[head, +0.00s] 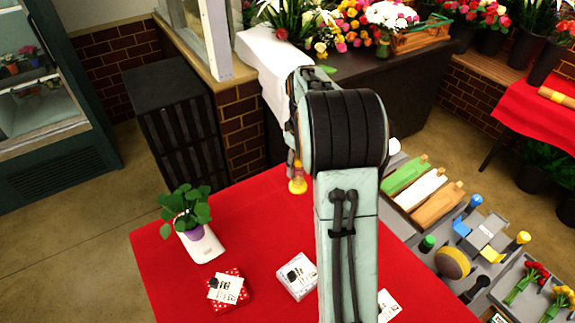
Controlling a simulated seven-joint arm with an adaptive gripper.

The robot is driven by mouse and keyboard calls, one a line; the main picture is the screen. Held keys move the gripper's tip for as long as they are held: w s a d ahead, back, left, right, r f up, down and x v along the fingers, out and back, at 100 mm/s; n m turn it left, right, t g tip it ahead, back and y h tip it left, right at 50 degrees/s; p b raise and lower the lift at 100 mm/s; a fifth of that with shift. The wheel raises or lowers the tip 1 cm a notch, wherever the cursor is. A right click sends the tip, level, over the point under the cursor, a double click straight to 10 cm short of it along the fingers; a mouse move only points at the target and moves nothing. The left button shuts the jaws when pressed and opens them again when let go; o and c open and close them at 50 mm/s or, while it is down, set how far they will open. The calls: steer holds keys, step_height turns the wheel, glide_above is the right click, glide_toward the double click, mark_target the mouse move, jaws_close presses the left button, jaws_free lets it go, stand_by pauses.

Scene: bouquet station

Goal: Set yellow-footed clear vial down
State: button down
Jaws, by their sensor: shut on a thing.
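The yellow-footed clear vial (298,184) shows at the far edge of the red table, just left of my arm. Its yellow foot is at the bottom and it looks upright. My gripper (294,166) is above it, mostly hidden behind my own arm, and is shut on the vial's upper part. I cannot tell whether the foot touches the red cloth (262,225) or hangs just above it.
A potted plant (187,212) stands on a white block at the left of the table. A red dotted box (226,288) and a white box (297,276) lie nearer. Colored boards (430,190) and tools fill the grey area at right. The cloth between plant and vial is clear.

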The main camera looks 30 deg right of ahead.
steer(key=shift+m, duration=0.4)
steer(key=shift+w+d+f, duration=1.65)
steer(key=shift+w+f, duration=0.05)
steer(key=shift+f, duration=0.8)
steer(key=shift+w+d+f, duration=1.6)
steer(key=shift+w+f, duration=0.15)
steer(key=shift+f, duration=0.7)
steer(key=shift+w+d+f, duration=1.65)
steer(key=shift+w+f, duration=0.05)
steer(key=shift+f, duration=0.8)
steer(key=shift+f, duration=0.15)
steer(key=c, duration=0.8)
jaws_free()
steer(key=shift+o, duration=0.2)
